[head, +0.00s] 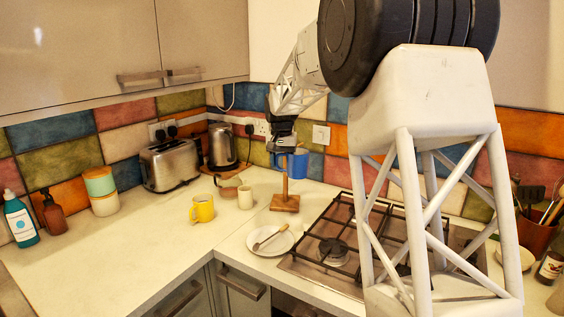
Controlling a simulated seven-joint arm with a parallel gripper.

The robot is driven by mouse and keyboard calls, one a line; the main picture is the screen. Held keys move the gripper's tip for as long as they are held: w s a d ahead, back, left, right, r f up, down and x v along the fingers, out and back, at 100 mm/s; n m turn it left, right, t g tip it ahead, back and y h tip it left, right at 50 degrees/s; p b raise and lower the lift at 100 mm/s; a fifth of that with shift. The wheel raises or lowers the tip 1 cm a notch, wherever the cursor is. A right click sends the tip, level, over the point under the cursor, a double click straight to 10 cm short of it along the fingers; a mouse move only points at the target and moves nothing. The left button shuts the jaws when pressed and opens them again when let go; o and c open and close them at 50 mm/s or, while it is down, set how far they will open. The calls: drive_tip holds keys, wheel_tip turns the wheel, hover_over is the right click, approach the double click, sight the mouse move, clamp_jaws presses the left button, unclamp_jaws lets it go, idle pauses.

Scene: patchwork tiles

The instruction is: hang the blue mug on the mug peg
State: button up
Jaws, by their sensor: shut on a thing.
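The blue mug (299,163) is up in the air over the counter, at the height of the top of the wooden mug peg. My gripper (284,148) is shut on it at its left side, pointing down. The mug peg is a wooden post (285,187) on a square wooden base (284,203), standing upright on the counter. The mug appears just right of and behind the post's top in the head view. I cannot tell whether they touch, and the mug's handle is not clear.
A yellow mug (202,209) and a cream cup (245,197) stand left of the peg. A plate with a utensil (270,240) lies in front, and the gas hob (333,250) is to the right. A toaster (170,164) and kettle (222,146) stand behind. The left counter is mostly clear.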

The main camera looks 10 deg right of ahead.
drive_tip(key=shift+w+d, duration=0.15)
drive_tip(key=shift+w, duration=0.25)
drive_tip(key=shift+w+d+f, duration=0.1)
drive_tip(key=shift+w+d, duration=0.35)
drive_tip(key=shift+w, duration=0.75)
drive_tip(key=shift+w+d+f, duration=0.15)
drive_tip(key=shift+w+d, duration=0.25)
drive_tip(key=shift+w, duration=0.75)
drive_tip(key=shift+w+d+f, duration=0.1)
drive_tip(key=shift+w+d, duration=0.35)
drive_tip(key=shift+w, duration=0.75)
drive_tip(key=shift+w+f, duration=0.1)
drive_tip(key=shift+w, duration=0.05)
drive_tip(key=shift+w+d+f, duration=0.2)
drive_tip(key=shift+w+f, duration=0.05)
drive_tip(key=shift+w, duration=0.05)
